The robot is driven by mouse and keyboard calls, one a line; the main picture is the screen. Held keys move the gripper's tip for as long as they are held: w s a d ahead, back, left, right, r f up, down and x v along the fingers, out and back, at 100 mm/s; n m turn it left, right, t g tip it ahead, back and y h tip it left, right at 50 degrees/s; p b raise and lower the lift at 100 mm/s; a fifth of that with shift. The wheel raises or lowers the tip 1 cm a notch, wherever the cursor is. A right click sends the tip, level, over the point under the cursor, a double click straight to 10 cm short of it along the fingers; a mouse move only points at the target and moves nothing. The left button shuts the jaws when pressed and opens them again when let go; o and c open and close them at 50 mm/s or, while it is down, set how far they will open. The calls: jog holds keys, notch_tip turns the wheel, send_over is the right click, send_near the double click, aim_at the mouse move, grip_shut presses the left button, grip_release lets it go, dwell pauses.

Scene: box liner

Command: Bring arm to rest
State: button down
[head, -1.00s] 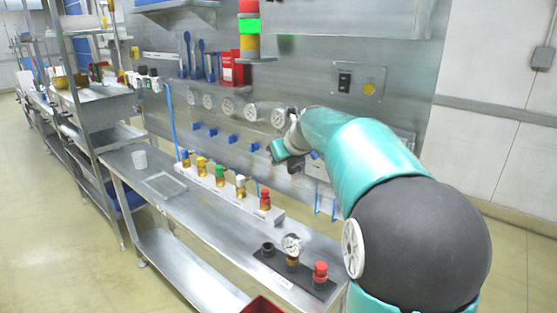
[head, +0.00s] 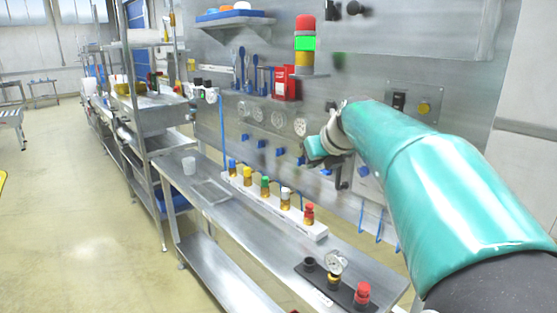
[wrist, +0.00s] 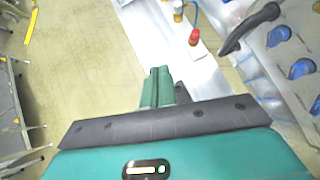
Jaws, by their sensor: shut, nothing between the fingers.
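My arm, teal with dark joints, reaches in from the right in the head view. My gripper (head: 326,168) is at its end, in front of the metal wall panel and above the bench. In the wrist view my gripper (wrist: 158,86) shows two green fingers together, with nothing between them. It is apart from the bench below. A black lever handle (wrist: 250,27) on the panel is to the right of the fingers in the wrist view.
Blue knobs (head: 262,144) line the panel. A signal tower (head: 305,45) stands above. Open floor is at left.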

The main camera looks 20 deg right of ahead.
jog(key=s+a+f+n+g, duration=0.1)
jog(key=s+a+f+n, duration=0.3)
jog(key=s+n, duration=0.6)
jog(key=s+a+f+n+g, duration=0.1)
jog(key=s+a+f+n, duration=0.4)
jog(key=s+n, duration=0.4)
jog(key=s+a+f+n+g+h, duration=0.1)
jog(key=s+a+f+n, duration=0.3)
jog(key=n, duration=1.1)
jog(key=s+f, duration=0.3)
jog(key=s, duration=0.3)
jog(key=shift+s+a+n, duration=0.25)
jog(key=shift+s+n, duration=0.05)
jog(key=shift+n, duration=0.1)
jog(key=shift+f, duration=0.1)
